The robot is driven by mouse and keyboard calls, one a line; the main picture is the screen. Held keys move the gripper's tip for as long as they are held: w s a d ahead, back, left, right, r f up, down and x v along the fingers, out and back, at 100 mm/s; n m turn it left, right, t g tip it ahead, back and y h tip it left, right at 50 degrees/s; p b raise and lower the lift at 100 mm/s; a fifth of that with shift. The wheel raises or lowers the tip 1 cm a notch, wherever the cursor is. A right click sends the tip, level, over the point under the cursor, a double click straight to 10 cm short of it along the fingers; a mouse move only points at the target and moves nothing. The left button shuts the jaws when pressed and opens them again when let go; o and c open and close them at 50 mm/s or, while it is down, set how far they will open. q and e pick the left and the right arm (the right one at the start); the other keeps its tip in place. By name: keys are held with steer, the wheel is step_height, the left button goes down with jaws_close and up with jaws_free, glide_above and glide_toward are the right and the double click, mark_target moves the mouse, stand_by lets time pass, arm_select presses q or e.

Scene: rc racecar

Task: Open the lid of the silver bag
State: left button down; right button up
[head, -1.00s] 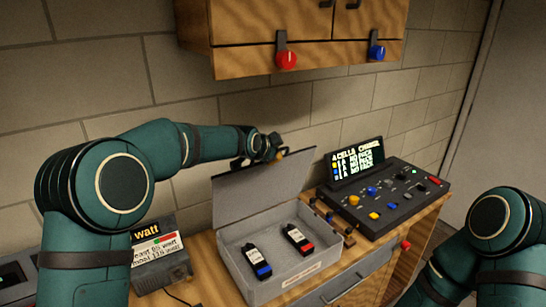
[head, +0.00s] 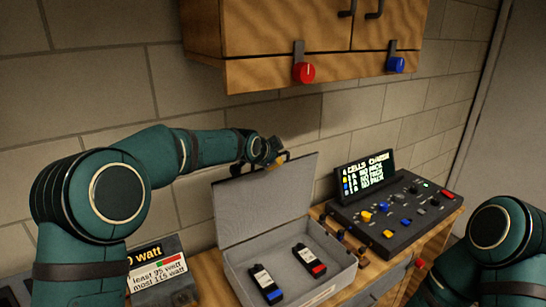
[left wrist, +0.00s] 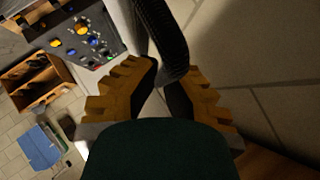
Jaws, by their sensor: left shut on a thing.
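The silver bag (head: 343,263) stands on the wooden counter with its lid (head: 262,205) raised, about upright at the back. Inside lie two black battery packs, one with a blue end (head: 266,284) and one with a red end (head: 310,259). My left gripper (head: 278,161) is at the lid's top edge, shut on the dark handle. The left wrist view shows the black handle (left wrist: 158,30) between the yellow ridged fingers (left wrist: 166,85). My right arm shows at the lower right, but its gripper is out of view.
A control panel (head: 395,212) with a small screen (head: 364,174) stands right of the bag. A watt display (head: 157,268) stands to the left. A wooden cabinet with a red knob (head: 304,72) and a blue knob (head: 396,65) hangs above.

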arm_select(q)
steer(key=shift+f, duration=0.25)
steer(key=c, duration=1.1)
jaws_free()
steer(key=shift+o, duration=0.4)
steer(key=shift+w, duration=0.15)
steer(key=v, duration=1.2)
